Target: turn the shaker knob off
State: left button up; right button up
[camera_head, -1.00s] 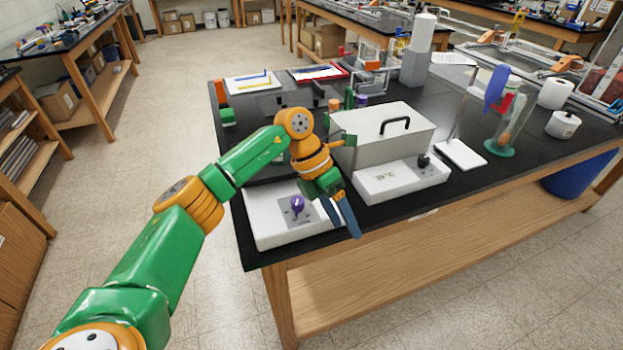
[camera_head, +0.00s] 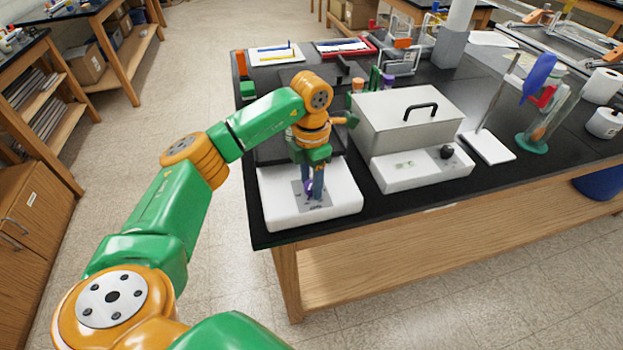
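The shaker (camera_head: 345,209) has a white front housing with a grey panel and stands at the table's near left corner. Its purple knob (camera_head: 309,189) is on that panel, partly hidden by my fingers. My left gripper (camera_head: 317,190) points down at the knob, its blue fingers apart, one on each side of it. I see no clear sign that the fingers press on the knob. The knob's pointer direction is hidden. My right gripper is out of view.
A lidded metal bath (camera_head: 385,128) with a white base and black knob (camera_head: 447,152) stands just right of the shaker. Bottles and a white tray (camera_head: 275,54) are behind. A stand with a white base (camera_head: 488,148) is farther right. The table's front edge is close.

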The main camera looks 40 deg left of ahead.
pick_arm(q)
grip_shut()
jog(key=n, duration=0.4)
jog(key=shift+n+p, duration=0.3)
jog(key=shift+n, duration=0.1)
jog(key=n, duration=0.5)
jog(key=shift+r+p, duration=0.1)
jog(key=shift+p, duration=0.25)
jog(key=n, duration=0.4)
jog(key=n+p, duration=0.1)
jog(key=n, duration=0.2)
jog(key=shift+n, duration=0.3)
jog(key=n+p, duration=0.1)
jog(key=n, duration=0.5)
jog(key=shift+n, duration=0.4)
